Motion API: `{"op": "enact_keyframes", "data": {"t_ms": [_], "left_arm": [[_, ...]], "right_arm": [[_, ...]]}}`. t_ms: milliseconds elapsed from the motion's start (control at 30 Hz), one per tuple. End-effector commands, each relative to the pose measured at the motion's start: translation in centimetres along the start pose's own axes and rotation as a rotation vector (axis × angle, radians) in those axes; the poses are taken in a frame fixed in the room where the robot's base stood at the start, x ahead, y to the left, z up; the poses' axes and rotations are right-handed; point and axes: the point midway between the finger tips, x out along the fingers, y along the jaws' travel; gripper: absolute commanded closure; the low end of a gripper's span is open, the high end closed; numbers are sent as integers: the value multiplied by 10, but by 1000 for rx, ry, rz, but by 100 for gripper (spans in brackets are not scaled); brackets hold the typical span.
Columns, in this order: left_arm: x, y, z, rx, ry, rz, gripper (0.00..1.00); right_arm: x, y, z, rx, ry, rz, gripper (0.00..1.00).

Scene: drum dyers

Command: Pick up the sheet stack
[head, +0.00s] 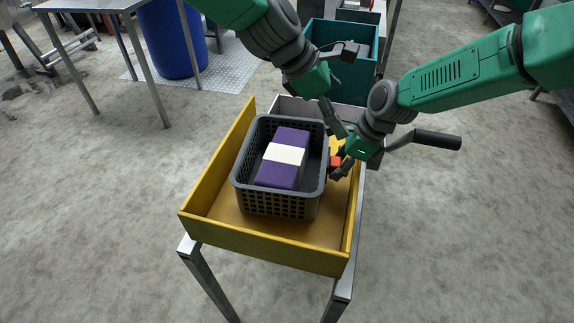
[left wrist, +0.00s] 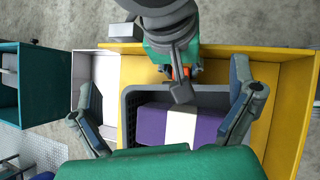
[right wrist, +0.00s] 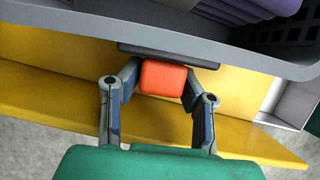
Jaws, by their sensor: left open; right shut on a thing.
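The sheet stack (head: 281,170) is a purple block with a white band. It lies inside a dark grey perforated basket (head: 277,207); the stack also shows in the left wrist view (left wrist: 205,128). My left gripper (head: 350,92) is open and empty, above and behind the basket's far right corner. In the left wrist view its fingers (left wrist: 163,75) are spread wide, with the basket beyond. My right gripper (head: 338,165) is at the basket's right side, shut on an orange block (right wrist: 164,78) just outside and below the basket rim (right wrist: 180,45). Whether that block is fixed to the basket is unclear.
The basket stands in a yellow open box (head: 263,249) on metal legs. A pale grey bin (head: 289,104) adjoins its far end. A teal bin (head: 352,92) stands further back. A blue barrel (head: 172,40) and a metal table (head: 85,4) are at upper left.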

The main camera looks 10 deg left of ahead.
Motion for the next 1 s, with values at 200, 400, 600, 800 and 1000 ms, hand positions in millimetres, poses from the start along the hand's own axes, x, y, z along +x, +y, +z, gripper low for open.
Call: {"op": "enact_keyframes", "data": {"t_ms": [200,400,600,800,1000], "left_arm": [[-17,18,1,-546,-94,214,0],[-27,16,-41,-944,-18,400,0],[-36,-12,-91,-1186,165,516,0],[-35,-32,-115,-1216,304,538,0],[-10,-28,-132,-1205,325,536,0]], "right_arm": [[-1,-2,0,1,-1,-4,100],[-1,-2,0,1,-1,-4,100],[-1,-2,0,1,-1,-4,100],[-1,-2,0,1,-1,-4,100],[-1,-2,1,1,-2,-3,100]]}}
